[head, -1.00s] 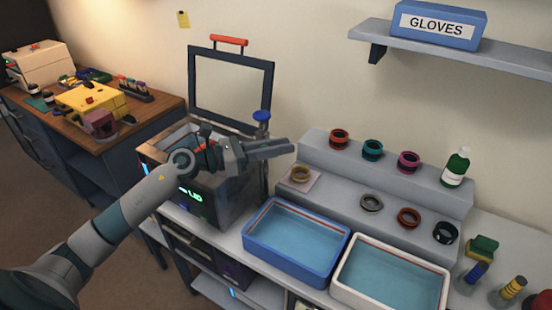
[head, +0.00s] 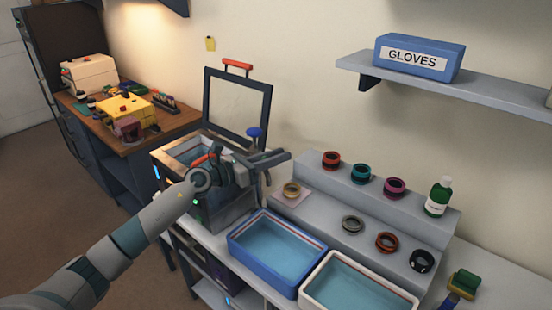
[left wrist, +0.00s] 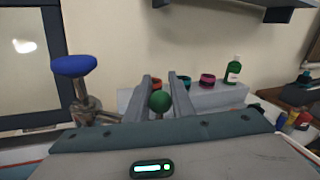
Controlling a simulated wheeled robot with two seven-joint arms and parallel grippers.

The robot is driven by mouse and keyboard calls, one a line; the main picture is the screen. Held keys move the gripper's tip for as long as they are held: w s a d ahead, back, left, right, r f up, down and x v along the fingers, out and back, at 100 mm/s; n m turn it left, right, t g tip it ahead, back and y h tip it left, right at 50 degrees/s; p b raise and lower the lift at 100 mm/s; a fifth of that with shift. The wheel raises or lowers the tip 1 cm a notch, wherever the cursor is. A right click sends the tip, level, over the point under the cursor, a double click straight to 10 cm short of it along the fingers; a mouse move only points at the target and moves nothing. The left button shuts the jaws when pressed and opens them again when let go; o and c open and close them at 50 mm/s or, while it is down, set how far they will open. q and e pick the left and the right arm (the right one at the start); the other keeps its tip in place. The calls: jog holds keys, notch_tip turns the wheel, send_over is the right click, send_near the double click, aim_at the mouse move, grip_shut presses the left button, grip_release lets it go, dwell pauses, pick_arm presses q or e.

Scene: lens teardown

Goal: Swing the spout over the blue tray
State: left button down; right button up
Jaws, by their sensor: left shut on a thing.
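The tap at the tank's right end shows its blue knob (head: 255,132); in the left wrist view the knob (left wrist: 73,66) sits on a metal stem left of my fingers. My left gripper (head: 272,158) is in front of the tap, its fingers pointing right. In the left wrist view, a green ball (left wrist: 160,101) sits between the two fingers, and I am shut on it. The spout itself is mostly hidden by my gripper, so I cannot tell its angle. The blue tray (head: 236,258) lies lower right of my gripper, holding bluish liquid. My right gripper is out of view.
A tank (head: 165,166) with a raised framed lid (head: 208,98) stands behind my left forearm. A white tray (head: 305,292) is right of the blue one. Coloured rings and a green bottle (head: 438,197) stand on a grey step (head: 325,218). A wall shelf (head: 500,85) hangs above.

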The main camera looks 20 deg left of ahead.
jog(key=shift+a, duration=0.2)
pick_arm(q)
jog(key=c, duration=1.5)
grip_release()
jog(key=shift+c, duration=0.2)
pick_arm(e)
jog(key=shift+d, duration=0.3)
pick_arm(q)
jog(key=shift+a, duration=0.1)
pick_arm(e)
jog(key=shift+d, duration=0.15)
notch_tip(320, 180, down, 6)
jog(key=b, duration=0.6)
pick_arm(q)
jog(key=b+v, duration=0.2)
jog(key=v, duration=1.5)
jog(key=shift+s, duration=0.2)
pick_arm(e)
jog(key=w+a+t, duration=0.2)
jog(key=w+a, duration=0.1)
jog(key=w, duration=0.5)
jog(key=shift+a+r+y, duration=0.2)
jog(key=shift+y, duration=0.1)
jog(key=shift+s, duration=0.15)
